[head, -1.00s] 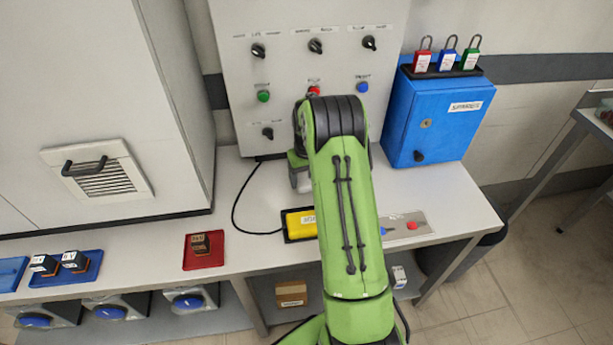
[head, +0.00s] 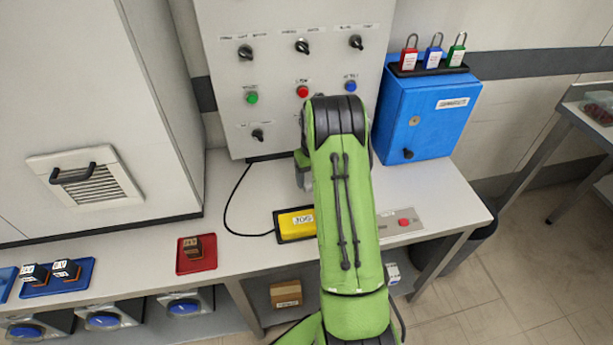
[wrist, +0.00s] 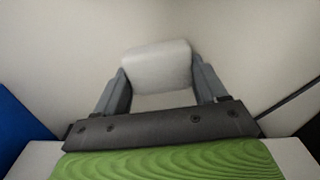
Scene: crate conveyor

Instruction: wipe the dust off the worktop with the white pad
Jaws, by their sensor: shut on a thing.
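My gripper (wrist: 160,88) shows in the wrist view, shut on a white pad (wrist: 157,65) held between its two grey fingers. In the head view my green arm reaches over the worktop (head: 262,190), with the wrist at the back near the panel; the pad and fingertips are hidden behind the arm there. I cannot tell whether the pad touches the worktop. No dust can be made out on the bare parts of the worktop in view.
A yellow box (head: 296,223) with a black cable lies left of my arm. A blue cabinet (head: 430,115) stands at the back right, and a control panel (head: 285,70) stands behind. A red tray (head: 196,258) is at left.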

